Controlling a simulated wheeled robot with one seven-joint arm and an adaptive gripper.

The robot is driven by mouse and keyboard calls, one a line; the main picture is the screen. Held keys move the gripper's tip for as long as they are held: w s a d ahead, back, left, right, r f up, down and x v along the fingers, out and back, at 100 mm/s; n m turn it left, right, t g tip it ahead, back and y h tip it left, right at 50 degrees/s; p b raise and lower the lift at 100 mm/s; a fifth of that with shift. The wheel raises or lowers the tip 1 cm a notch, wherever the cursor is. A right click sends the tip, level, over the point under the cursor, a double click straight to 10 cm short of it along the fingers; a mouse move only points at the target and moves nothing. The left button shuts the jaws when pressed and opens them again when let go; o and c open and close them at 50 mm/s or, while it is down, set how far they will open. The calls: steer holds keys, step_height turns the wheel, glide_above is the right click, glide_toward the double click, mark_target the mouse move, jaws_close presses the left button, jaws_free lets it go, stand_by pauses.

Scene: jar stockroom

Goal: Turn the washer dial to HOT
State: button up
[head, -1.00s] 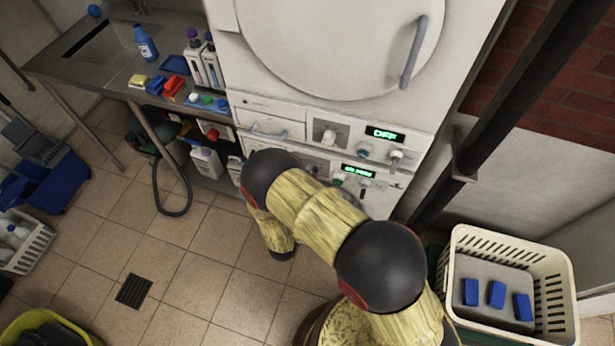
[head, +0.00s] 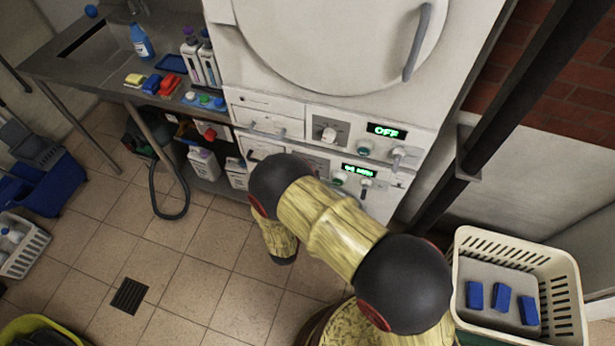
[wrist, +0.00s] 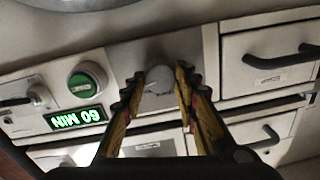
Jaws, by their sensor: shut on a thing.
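The washer's round pale dial (wrist: 158,86) sits on a grey plate in the wrist view, which shows the panel upside down. My gripper (wrist: 158,92) has a finger on each side of the dial and is shut on it. I cannot read the dial's marks or its pointing. Beside it are a green button (wrist: 84,84) and a lit display (wrist: 75,119) reading 60 MIN. In the head view the lower panel's display (head: 358,170) is lit too. My arm hides the gripper and the dial there.
Above the washer, a second panel has its own dial (head: 328,133) and a display (head: 387,131) reading OFF. Drawer handles (wrist: 262,138) are close beside my fingers. A dark pipe (head: 490,125) and a cream basket (head: 470,262) with blue blocks stand to the right.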

steer(key=shift+s+f, duration=0.1)
steer(key=shift+f, duration=0.1)
stand_by(0.3)
steer(key=o, duration=1.2)
steer(key=shift+r, duration=0.1)
steer(key=shift+c, duration=0.2)
steer(key=v, duration=1.1)
steer(key=shift+s, duration=0.4)
steer(key=shift+a, duration=0.15)
